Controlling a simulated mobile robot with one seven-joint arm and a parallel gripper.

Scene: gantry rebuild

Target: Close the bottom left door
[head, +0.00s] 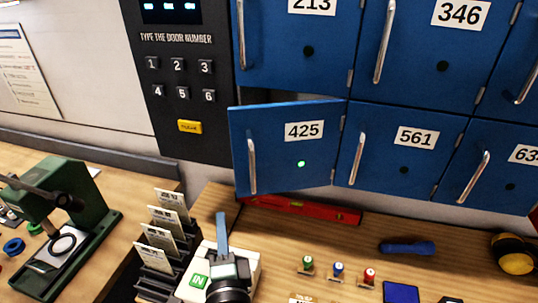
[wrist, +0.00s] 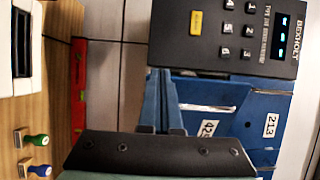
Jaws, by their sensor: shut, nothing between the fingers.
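The bottom left door, a blue locker door marked 425 (head: 270,132), stands slightly ajar in the head view. Its hinges are on the right, a dark gap shows above its top edge, and its green light is lit. It has a silver upright handle (head: 252,166) near its free left edge. In the wrist view, turned sideways, part of the door (wrist: 205,128) shows right of the fingers. My gripper (head: 221,222) is shut and empty, below and left of the door in the head view. Its blue fingers also show in the wrist view (wrist: 165,85); I see no contact with the door.
Doors 213 (head: 285,65), 346 (head: 430,70) and 561 (head: 385,165) look shut. A keypad panel (head: 180,75) is left of the doors. A red level (head: 310,211) lies below door 425. Stamps, a blue torch (head: 407,248) and a green press (head: 65,215) stand around.

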